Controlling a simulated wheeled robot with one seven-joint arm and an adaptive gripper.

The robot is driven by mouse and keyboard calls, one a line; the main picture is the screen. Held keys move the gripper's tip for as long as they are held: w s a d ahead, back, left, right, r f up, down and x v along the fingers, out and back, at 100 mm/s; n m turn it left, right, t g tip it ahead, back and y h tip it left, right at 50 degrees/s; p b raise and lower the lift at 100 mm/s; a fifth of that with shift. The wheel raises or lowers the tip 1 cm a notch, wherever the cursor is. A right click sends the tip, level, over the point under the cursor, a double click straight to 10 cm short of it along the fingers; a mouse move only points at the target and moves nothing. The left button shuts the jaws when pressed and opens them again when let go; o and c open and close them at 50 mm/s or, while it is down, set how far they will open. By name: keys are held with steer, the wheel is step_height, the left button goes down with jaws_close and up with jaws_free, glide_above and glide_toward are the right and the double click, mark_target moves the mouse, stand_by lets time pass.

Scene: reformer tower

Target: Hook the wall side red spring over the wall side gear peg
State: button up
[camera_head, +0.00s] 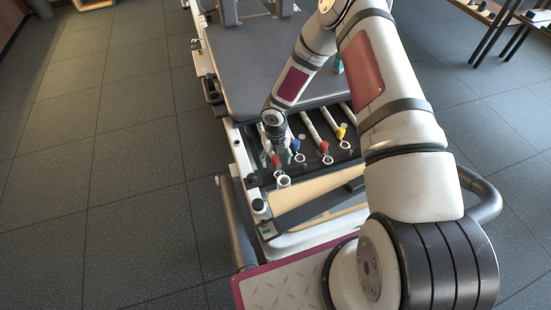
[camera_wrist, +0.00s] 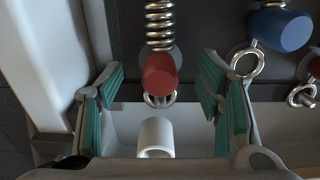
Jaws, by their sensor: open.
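The wall side red spring shows in the wrist view as a metal coil with a red end cap (camera_wrist: 160,75) and a metal ring below it. In the head view, its red cap (camera_head: 276,160) is at the left of the spring row. A pale, round gear peg (camera_wrist: 155,138) stands just below the ring, apart from it; it also shows in the head view (camera_head: 283,181). My gripper (camera_wrist: 162,82) is open, its green-padded fingers on either side of the red cap, with gaps on both sides. In the head view, my gripper (camera_head: 280,151) partly hides the springs.
A blue-capped spring end (camera_wrist: 281,30) with its ring lies close to my right finger. Another red cap (camera_head: 324,147) and a yellow one (camera_head: 340,132) are farther right. A white frame rail (camera_wrist: 45,65) runs along the left. The grey carriage (camera_head: 265,75) is behind.

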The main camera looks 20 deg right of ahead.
mark_target(276, 158)
steer(key=shift+r+p, duration=2.25)
steer(key=shift+r, duration=0.75)
